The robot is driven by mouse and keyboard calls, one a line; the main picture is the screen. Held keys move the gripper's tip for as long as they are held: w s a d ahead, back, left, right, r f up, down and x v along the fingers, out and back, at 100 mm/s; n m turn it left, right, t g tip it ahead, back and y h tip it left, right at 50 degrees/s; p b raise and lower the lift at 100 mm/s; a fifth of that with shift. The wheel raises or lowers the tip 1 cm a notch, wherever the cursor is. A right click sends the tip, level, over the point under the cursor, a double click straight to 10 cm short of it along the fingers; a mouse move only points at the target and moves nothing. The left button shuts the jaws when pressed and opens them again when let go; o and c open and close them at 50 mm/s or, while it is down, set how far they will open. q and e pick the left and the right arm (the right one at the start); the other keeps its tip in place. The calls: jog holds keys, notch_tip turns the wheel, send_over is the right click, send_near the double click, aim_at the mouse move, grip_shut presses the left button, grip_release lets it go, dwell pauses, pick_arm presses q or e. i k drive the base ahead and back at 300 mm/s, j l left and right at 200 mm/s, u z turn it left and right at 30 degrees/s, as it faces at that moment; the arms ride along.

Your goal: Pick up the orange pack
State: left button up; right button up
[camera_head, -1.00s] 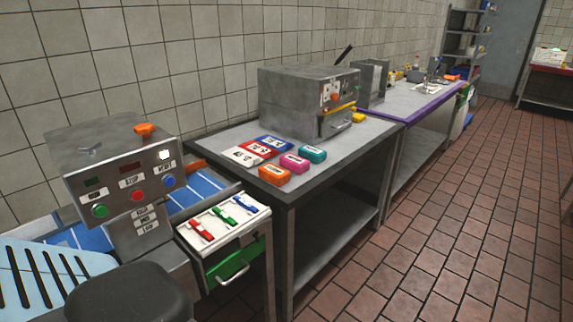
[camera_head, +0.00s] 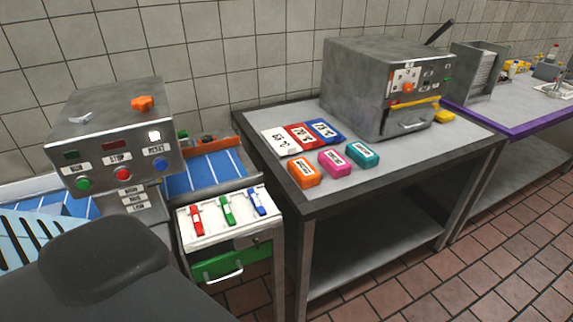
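The orange pack (camera_head: 304,172) lies on the grey metal table (camera_head: 350,192), near its front left corner. It is the leftmost of a row of three small packs, with a pink pack (camera_head: 334,162) and a teal pack (camera_head: 363,154) to its right. It is fully visible and nothing touches it from above. Neither of my grippers shows in the head view. A dark rounded shape fills the lower left corner, probably part of my own body.
White, red and blue cards (camera_head: 303,137) lie behind the packs. A grey oven-like machine (camera_head: 385,88) stands at the table's back. Left are a control box (camera_head: 115,140) with buttons and a tray (camera_head: 225,220) with coloured clips. Floor is clear at right.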

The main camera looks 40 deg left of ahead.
aim_at(306, 174)
jog(key=i+l+u, duration=0.95)
jog(key=l, duration=0.2)
jog(key=k+j, duration=0.05)
jog(key=k, duration=0.05)
